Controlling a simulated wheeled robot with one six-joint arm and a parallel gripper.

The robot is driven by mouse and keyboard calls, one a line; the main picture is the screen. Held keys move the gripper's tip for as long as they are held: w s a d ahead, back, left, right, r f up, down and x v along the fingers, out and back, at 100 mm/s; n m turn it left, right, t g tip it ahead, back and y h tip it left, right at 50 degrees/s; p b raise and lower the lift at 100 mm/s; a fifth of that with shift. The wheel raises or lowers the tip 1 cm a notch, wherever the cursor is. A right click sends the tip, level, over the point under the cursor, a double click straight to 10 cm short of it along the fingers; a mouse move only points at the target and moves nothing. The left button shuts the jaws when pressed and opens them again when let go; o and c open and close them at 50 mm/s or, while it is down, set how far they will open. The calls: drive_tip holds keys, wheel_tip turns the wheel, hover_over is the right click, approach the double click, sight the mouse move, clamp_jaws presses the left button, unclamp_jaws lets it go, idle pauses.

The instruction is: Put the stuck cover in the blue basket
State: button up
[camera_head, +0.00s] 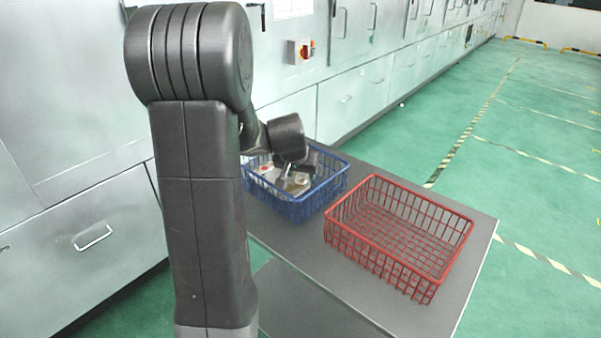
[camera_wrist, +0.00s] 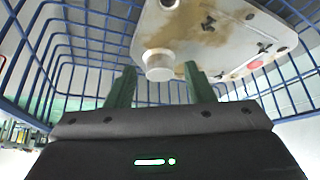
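The cover is a pale metal casting with brown stains, dark holes and a round boss. In the wrist view the cover (camera_wrist: 225,35) fills the upper right, inside the blue basket (camera_wrist: 75,45). In the head view the blue basket (camera_head: 304,211) stands on the grey table, with the cover (camera_head: 296,187) low inside it, partly hidden by my arm. My gripper (camera_wrist: 160,70) reaches into the basket. Its two green fingers are apart, one on each side of the boss, with a visible gap to it. Where the cover's underside rests is hidden.
An empty red basket (camera_head: 398,232) stands on the table (camera_head: 345,303) to the right of the blue one. Bare table lies in front of both baskets. Grey cabinets (camera_head: 350,95) line the back, and the green floor (camera_head: 540,190) is open at the right.

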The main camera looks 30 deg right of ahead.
drive_tip(key=shift+r, duration=0.1)
drive_tip(key=v, duration=1.2)
drive_tip(key=shift+p, duration=0.4)
idle(1.0)
